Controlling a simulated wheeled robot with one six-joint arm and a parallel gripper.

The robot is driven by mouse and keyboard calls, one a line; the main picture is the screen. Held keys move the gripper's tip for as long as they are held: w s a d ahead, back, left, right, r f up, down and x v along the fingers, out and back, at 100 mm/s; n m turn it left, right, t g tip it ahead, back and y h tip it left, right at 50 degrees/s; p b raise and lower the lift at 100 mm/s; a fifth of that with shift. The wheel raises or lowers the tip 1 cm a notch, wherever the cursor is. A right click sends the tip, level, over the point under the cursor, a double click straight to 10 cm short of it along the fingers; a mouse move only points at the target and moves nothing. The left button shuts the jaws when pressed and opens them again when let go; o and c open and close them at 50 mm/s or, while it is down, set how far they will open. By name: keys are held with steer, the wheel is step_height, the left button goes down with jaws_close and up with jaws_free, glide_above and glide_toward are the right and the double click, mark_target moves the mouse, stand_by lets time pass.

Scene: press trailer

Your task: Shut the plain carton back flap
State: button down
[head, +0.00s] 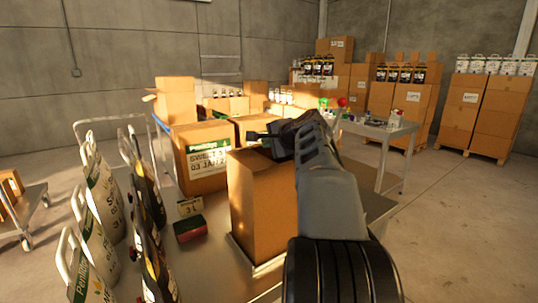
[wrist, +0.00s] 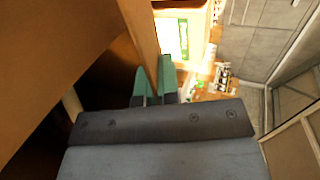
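The plain carton (head: 268,205) is a tall brown box standing on the metal bench in the head view. My gripper (head: 256,137) is at the carton's top, reaching over it from the right. In the wrist view, my gripper's two teal fingertips (wrist: 155,78) lie close together, with a narrow strip of cardboard (wrist: 138,25) running down to the gap between them. I cannot tell whether they clamp it or it only passes there. A large brown cardboard panel (wrist: 45,40) fills the upper left, beside a dark opening.
A printed carton (head: 205,157) stands behind the plain carton on the bench. A metal table (head: 385,127) with small items stands behind right. The floor at right is clear.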

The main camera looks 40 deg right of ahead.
stand_by(0.4)
steer(key=c, duration=1.3)
jaws_free()
steer(key=shift+c, duration=0.2)
steer(key=shift+r, duration=0.1)
steer(key=r, duration=0.2)
steer(key=r+p, duration=0.1)
steer(key=shift+s+a+r, duration=0.1)
steer(key=shift+s+r, duration=0.15)
steer(key=shift+r, duration=0.15)
steer(key=s+a+r, duration=0.6)
steer(key=s+r, duration=0.3)
steer(key=s, duration=0.3)
steer(key=shift+a, duration=0.25)
